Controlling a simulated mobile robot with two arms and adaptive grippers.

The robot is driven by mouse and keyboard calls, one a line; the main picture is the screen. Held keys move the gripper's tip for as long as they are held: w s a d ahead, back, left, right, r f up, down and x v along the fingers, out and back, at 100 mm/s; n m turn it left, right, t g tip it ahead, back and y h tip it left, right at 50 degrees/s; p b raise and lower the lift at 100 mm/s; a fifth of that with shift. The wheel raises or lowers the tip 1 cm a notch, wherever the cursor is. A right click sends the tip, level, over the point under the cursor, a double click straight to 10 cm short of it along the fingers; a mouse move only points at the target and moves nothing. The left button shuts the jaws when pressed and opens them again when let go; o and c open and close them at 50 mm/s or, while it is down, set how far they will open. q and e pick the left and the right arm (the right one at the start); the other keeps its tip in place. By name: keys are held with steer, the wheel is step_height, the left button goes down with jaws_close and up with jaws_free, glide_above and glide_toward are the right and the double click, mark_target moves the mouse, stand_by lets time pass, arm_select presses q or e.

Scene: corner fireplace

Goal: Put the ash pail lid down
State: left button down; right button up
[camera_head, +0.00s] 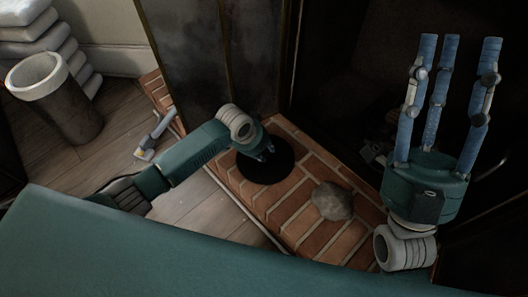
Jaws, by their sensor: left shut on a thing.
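The ash pail lid (274,176) is a round black disc over the brick hearth. My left gripper (263,156) points down at the middle of the lid and is shut on it; its fingertips are small and partly hidden by the wrist. I cannot tell whether the lid touches the bricks. My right gripper (449,100) points up at the right, with its blue fingers spread apart and nothing between them.
The brick hearth (293,214) holds a grey-brown rounded lump (332,201) right of the lid. A grey cylindrical pail (67,112) with a pale rim stands on the wooden floor at left. A small tool (152,137) lies beside the hearth. The dark fireplace opening is behind.

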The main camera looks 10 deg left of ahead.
arm_select(q)
steer(key=shift+f, duration=0.15)
steer(key=c, duration=1.4)
jaws_free()
